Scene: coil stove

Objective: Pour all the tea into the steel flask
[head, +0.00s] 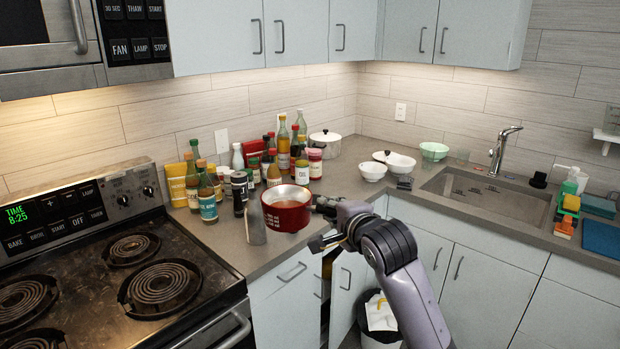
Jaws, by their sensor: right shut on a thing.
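A red pot (284,219) with white marks on its side shows brownish tea inside. My right gripper (323,205) is shut on the pot's handle, at the pot's right side. The pot looks about level and is held near the counter's front edge. The steel flask (255,223), a slim grey cylinder, stands upright just left of the pot. The pot's left side is very near the flask, and I cannot tell whether they touch. The flask's mouth is too small to make out. My left gripper is not in view.
Several bottles and jars (207,195) crowd the counter behind the pot and flask. A coil stove (100,270) is at left. White bowls (372,172) and a sink (480,192) are at right. Bare counter (232,255) lies in front of the flask.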

